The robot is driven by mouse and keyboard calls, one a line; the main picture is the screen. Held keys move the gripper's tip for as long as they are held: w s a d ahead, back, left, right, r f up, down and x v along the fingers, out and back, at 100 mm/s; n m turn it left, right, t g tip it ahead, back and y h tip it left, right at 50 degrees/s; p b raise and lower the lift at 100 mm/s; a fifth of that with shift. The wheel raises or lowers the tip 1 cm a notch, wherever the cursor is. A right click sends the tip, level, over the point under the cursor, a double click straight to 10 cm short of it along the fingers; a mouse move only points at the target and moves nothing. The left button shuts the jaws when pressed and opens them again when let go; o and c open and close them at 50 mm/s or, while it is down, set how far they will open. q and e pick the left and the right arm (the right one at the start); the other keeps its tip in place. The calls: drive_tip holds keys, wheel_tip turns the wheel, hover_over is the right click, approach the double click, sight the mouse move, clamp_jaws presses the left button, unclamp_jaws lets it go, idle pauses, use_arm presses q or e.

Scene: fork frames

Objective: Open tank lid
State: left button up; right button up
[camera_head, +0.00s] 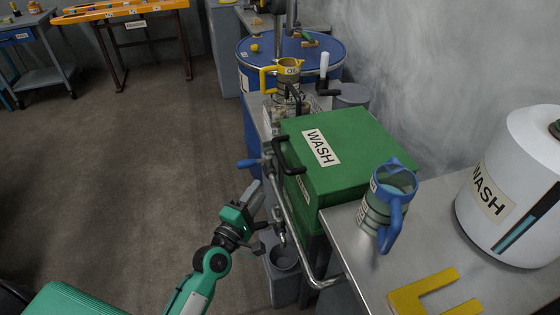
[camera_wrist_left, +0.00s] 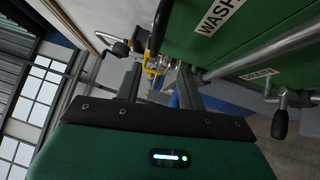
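The green tank (camera_head: 345,150) with a WASH label on its closed lid stands at the centre right. A black lid handle (camera_head: 284,158) sits on its left side. In the left wrist view the tank (camera_wrist_left: 250,45) fills the upper right, and the black handle (camera_wrist_left: 160,25) is at the top centre. My left gripper (camera_head: 260,220) is below and left of the handle, apart from it. In the left wrist view my left gripper (camera_wrist_left: 158,85) has its fingers spread, with nothing held between them. My right gripper is not in view.
A metal rail (camera_head: 295,235) runs along the tank's front, close to my left gripper. A blue-handled jug (camera_head: 388,205), a yellow piece (camera_head: 425,290) and a white WASH container (camera_head: 510,190) stand on the metal table at right. Open floor lies to the left.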

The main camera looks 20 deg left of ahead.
sight(280, 154)
use_arm(q)
drive_tip(key=shift+r+p+x, duration=0.15)
drive_tip(key=shift+p+x, duration=0.35)
drive_tip(key=shift+x, duration=2.95)
drive_tip(key=shift+r+p+x, duration=0.2)
drive_tip(key=shift+p+x, duration=0.25)
drive_tip(key=shift+x, duration=3)
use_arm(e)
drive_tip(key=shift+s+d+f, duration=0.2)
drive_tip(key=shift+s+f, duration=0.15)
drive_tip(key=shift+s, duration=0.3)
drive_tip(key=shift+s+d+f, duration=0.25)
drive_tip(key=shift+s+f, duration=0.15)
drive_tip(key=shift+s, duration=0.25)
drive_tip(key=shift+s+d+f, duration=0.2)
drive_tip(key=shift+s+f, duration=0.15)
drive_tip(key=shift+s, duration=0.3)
use_arm(q)
clamp_jaws()
